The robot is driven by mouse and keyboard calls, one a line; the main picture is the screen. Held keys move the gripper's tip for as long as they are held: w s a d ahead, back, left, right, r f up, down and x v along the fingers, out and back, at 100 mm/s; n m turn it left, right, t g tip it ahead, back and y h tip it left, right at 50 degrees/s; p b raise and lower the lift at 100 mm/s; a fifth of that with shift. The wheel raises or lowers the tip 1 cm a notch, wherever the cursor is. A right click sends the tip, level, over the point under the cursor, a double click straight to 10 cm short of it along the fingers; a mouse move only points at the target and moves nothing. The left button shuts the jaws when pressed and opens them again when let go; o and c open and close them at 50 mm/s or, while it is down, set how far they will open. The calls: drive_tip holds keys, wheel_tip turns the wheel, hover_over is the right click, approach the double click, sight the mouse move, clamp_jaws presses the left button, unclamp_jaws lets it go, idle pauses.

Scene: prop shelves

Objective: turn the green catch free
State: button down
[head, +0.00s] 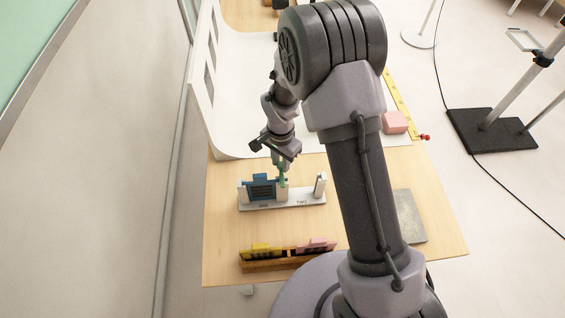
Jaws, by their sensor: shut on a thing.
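The green catch (282,173) stands at the right end of a blue block (261,187) in the white holder (282,203) on the wooden table. My gripper (281,163) comes down on it from above and is shut on the green catch. The gripper hides the top of the catch, and how far it is turned is too small to tell. The blue block sits between upright posts at the left part of the holder. The right part, marked "TWO", has a pale upright post (320,185) and no block in it.
A wooden rack (270,265) with a yellow block (261,250) and a pink block (316,244) lies at the table's front. A grey plate (410,217) and a pink cube (395,122) are to the right. A white curved backdrop (235,100) rises behind. Bare table lies between holder and rack.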

sight(281, 164)
drive_tip(key=c, duration=1.2)
unclamp_jaws()
wheel_tip(281, 164, up, 17)
drive_tip(key=shift+r+p, duration=0.2)
drive_tip(key=shift+p, duration=0.9)
